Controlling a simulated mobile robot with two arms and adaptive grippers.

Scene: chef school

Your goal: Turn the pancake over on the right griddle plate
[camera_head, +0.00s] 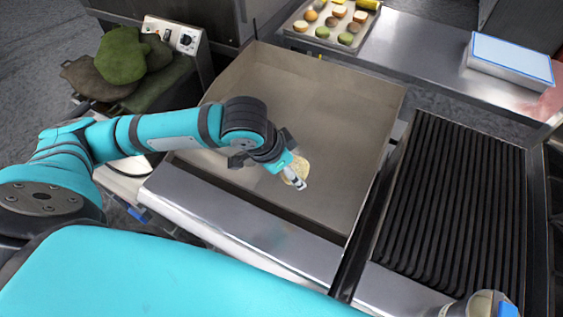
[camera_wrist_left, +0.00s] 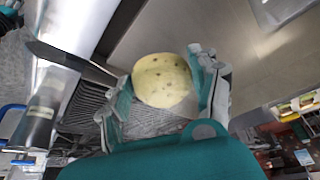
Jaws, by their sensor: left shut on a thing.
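The pale yellow pancake (camera_head: 297,168) with brown specks is between the fingers of my left gripper (camera_head: 293,176). The gripper is shut on it over the smooth griddle plate (camera_head: 320,100), in the middle of the head view. In the left wrist view the round face of the pancake (camera_wrist_left: 162,80) shows between the two fingers (camera_wrist_left: 165,95). I cannot tell whether its lower edge touches the plate. A ribbed dark griddle plate (camera_head: 455,195) lies to the right of the smooth one and is empty.
Raised metal walls edge the smooth plate. A tray (camera_head: 330,38) with several food pieces and a white-blue box (camera_head: 510,62) stand on the counter behind. Green oven mitts (camera_head: 122,55) lie at the left. The smooth plate is clear around the pancake.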

